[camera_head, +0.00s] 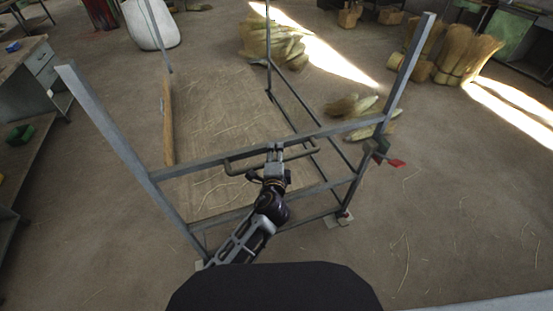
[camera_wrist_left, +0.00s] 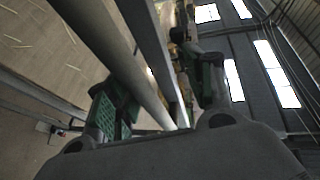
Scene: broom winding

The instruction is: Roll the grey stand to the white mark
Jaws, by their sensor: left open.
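The grey stand (camera_head: 125,140) is an upright metal frame in front of me, with a board-like base (camera_head: 220,115) behind its near bars. A bent handle bar (camera_head: 236,171) juts toward me from its front crossbar. My left gripper (camera_head: 274,150) is at this handle, its jaws open. In the left wrist view the round handle tube (camera_wrist_left: 115,50) runs between the green-padded fingers (camera_wrist_left: 155,95); I cannot tell if either finger touches it. My right gripper is not in view.
Broom straw bundles lie behind the stand (camera_head: 272,42) and to its right (camera_head: 352,105), with more standing farther back (camera_head: 462,55). A white sack (camera_head: 151,24) is at the back left. A workbench (camera_head: 25,60) lines the left. Floor at the right is mostly clear, with loose straws.

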